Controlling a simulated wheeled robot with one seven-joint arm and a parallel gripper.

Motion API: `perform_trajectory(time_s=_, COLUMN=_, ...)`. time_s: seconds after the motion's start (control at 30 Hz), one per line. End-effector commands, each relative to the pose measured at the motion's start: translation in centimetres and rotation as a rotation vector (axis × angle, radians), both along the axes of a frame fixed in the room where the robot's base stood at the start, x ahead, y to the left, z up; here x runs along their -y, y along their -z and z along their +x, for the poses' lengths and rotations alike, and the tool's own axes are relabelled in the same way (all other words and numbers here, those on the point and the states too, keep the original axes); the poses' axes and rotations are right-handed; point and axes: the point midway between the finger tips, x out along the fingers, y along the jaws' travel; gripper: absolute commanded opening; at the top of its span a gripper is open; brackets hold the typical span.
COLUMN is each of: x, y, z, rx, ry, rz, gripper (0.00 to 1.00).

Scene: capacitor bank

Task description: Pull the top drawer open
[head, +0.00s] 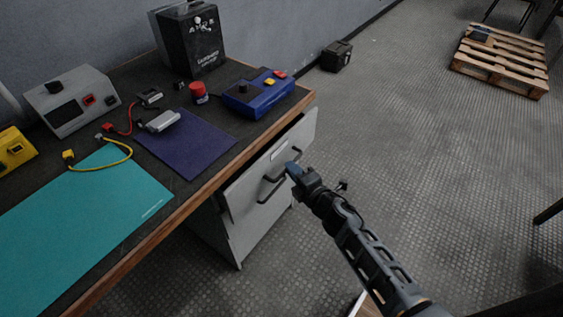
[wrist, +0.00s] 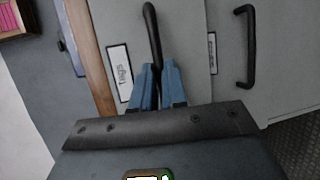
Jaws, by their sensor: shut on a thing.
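The top drawer (head: 250,177) is a grey front with a white label, under the desk's edge in the head view. Its front fills the middle of the wrist view (wrist: 185,35), with a label beside the handle. Its dark bar handle (wrist: 151,25) runs down between the blue fingertips of my gripper (wrist: 158,85). My gripper (head: 293,170) is shut on this handle and hides part of it. The drawer front seems to stand a little forward of the lower drawer (wrist: 280,60), whose label is partly covered by its edge.
The lower drawer has its own dark handle (wrist: 248,45). The wood-edged desk (head: 180,205) above holds a blue box (head: 258,95), a purple mat (head: 190,150), a teal mat (head: 90,225) and other devices. The floor (head: 400,130) to the right is largely clear; a pallet (head: 500,60) lies far off.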

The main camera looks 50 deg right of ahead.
Motion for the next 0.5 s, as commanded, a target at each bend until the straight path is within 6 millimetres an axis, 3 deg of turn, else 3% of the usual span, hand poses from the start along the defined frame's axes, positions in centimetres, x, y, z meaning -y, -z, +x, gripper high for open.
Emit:
perform_trajectory(time_s=0.1, x=0.0, y=0.1, z=-3.6, rx=-0.006, ry=0.001, rz=0.001, gripper=0.0)
perform_trajectory(time_s=0.5, x=0.4, y=0.3, z=-14.5, rx=-0.006, ry=-0.001, rz=0.001, gripper=0.0)
